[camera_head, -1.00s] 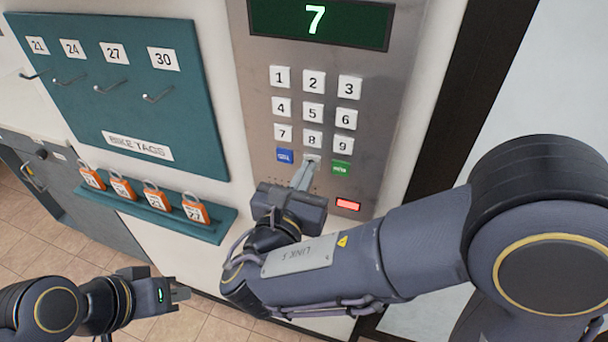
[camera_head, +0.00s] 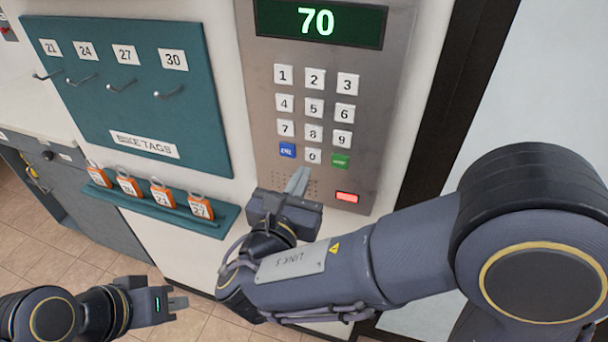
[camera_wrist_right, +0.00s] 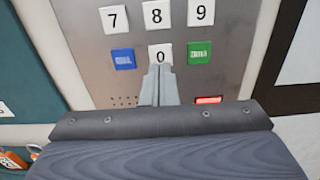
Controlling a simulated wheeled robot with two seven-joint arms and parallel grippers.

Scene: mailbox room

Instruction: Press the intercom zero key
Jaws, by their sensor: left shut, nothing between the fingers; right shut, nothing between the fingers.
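The intercom panel (camera_head: 262,110) is a grey metal plate with a keypad, and its display (camera_head: 318,22) reads 70. The white zero key (camera_head: 313,156) sits in the bottom row between a blue key (camera_head: 287,150) and a green key (camera_head: 340,160). My right gripper (camera_head: 298,178) is shut and empty, its tips just below the zero key in the head view. In the right wrist view the zero key (camera_wrist_right: 160,52) shows just above the fingertips (camera_wrist_right: 160,70); I cannot tell whether they touch. My left gripper (camera_head: 180,302) is shut and empty, low at the left, away from the panel.
A teal board (camera_head: 190,120) with hooks and a BIKE TAGS label hangs left of the panel. Several orange tags (camera_head: 162,194) stand on its ledge. A red-lit button (camera_head: 347,197) sits low on the panel. A dark door frame (camera_head: 440,130) stands at the right.

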